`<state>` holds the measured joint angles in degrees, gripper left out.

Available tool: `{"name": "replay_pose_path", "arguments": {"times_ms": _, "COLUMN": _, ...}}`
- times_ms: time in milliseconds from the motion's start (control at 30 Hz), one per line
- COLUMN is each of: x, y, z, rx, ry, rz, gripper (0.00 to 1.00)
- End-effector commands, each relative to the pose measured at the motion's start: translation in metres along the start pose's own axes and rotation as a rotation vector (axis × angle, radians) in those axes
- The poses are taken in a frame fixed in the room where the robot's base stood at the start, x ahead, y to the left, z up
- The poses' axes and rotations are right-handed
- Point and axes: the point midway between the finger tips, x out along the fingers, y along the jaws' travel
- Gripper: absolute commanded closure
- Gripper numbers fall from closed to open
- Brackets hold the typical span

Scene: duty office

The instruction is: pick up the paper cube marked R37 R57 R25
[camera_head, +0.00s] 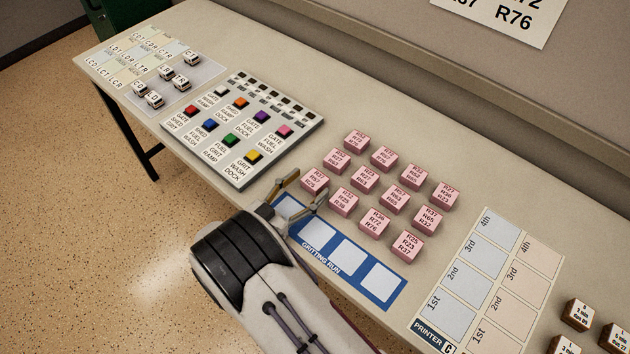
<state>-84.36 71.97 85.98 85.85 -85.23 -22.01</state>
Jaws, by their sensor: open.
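Pink paper cubes stand in a loose group on the table. The leftmost cube (315,177), closest to my gripper, has three lines of small print that seem to read R37 R57 R25, though the print is hard to make out. My gripper (310,184) is open and empty. Its two fingers point toward this cube, with the tips at its near left and near right sides. I cannot tell whether they touch it or are above it. The near lower part of the cube is close to the fingers and partly hidden.
Other pink cubes, such as one at its right (344,201), stand close by. A blue strip of white squares (348,258) lies under my gripper. A button panel (243,125) is at the left, a printer sheet (490,280) at the right. Wooden blocks (578,313) stand far right.

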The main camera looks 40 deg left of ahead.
Motion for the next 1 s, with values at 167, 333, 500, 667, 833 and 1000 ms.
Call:
{"name": "replay_pose_path", "arguments": {"times_ms": 167, "x": 0.0108, "y": 0.0002, "z": 0.0002, "rx": 0.000, "ry": 0.000, "rz": 0.000, "gripper": 0.44}}
{"name": "replay_pose_path", "arguments": {"times_ms": 333, "x": 0.0116, "y": 0.0001, "z": 0.0002, "rx": 0.000, "ry": 0.000, "rz": -0.001, "gripper": 0.44}}
{"name": "replay_pose_path", "arguments": {"times_ms": 500, "x": 0.0115, "y": 0.0001, "z": 0.0003, "rx": 0.000, "ry": 0.000, "rz": -0.001, "gripper": 0.44}}
{"name": "replay_pose_path", "arguments": {"times_ms": 667, "x": 0.0114, "y": 0.0001, "z": 0.0003, "rx": 0.000, "ry": 0.000, "rz": -0.001, "gripper": 0.44}}
{"name": "replay_pose_path", "arguments": {"times_ms": 833, "x": 0.0114, "y": 0.0002, "z": 0.0003, "rx": 0.000, "ry": 0.000, "rz": 0.000, "gripper": 0.85}}
{"name": "replay_pose_path", "arguments": {"times_ms": 1000, "x": 0.0113, "y": 0.0001, "z": 0.0001, "rx": 0.000, "ry": 0.000, "rz": -0.001, "gripper": 0.86}}
